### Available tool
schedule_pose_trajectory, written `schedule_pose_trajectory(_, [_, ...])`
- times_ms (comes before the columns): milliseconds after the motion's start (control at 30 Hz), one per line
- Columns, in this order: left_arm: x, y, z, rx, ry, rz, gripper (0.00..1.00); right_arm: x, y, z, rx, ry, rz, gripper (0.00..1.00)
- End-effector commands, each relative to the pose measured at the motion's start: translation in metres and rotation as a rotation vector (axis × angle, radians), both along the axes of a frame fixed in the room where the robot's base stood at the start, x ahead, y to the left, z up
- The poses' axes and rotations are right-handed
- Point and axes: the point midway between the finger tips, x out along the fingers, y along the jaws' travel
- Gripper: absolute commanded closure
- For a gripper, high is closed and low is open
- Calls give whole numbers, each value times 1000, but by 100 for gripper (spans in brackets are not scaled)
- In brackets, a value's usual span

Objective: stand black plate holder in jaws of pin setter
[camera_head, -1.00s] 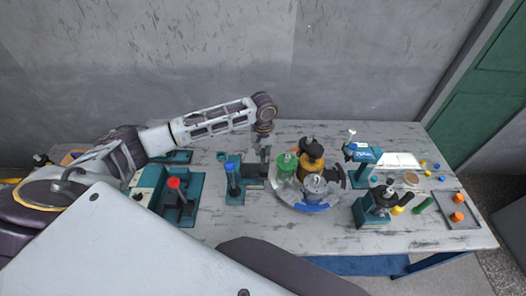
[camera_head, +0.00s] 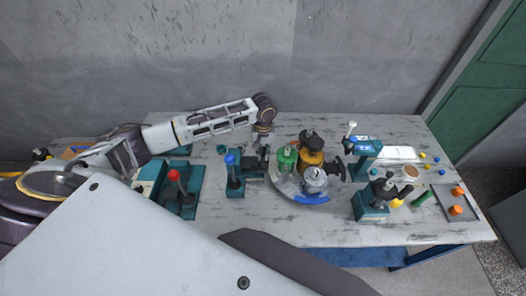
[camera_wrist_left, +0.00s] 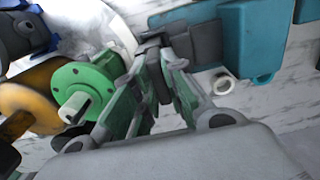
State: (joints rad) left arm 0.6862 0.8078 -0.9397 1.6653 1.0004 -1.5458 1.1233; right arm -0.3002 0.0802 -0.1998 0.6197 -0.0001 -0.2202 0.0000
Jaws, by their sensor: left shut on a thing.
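My left gripper (camera_head: 263,148) reaches in over the back-middle of the table. In the left wrist view its fingers (camera_wrist_left: 164,62) are closed on a small dark grey piece (camera_wrist_left: 152,38), which looks like the black plate holder; the fingers hide most of it. I cannot tell for sure which station is the pin setter. The teal station with a blue handle (camera_head: 232,178) stands just left of and in front of the gripper, with dark parts (camera_head: 252,166) on its right side. Teal blocks (camera_wrist_left: 248,40) show beyond the fingertips. My right gripper is not in view.
A round turntable (camera_head: 284,186) right of the gripper carries green (camera_head: 287,158), orange (camera_head: 312,160) and grey (camera_head: 314,180) parts. A red-knobbed teal station (camera_head: 178,190) stands left. Another teal station (camera_head: 370,205) and a grey tray (camera_head: 450,212) stand right. A white ring (camera_wrist_left: 222,84) lies near the fingers.

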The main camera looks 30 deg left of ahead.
Motion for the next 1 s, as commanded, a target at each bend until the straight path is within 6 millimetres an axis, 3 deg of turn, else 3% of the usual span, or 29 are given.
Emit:
schedule_pose_trajectory(133, [0, 0, 0, 0, 0, 0, 100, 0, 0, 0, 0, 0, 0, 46])
schedule_pose_trajectory(167, [0, 0, 0, 0, 0, 0, 83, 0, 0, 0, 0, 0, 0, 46])
schedule_pose_trajectory(333, [0, 0, 0, 0, 0, 0, 62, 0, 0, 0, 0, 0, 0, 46])
schedule_pose_trajectory(1000, [0, 0, 12, 0, -1, 0, 62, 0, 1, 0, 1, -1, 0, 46])
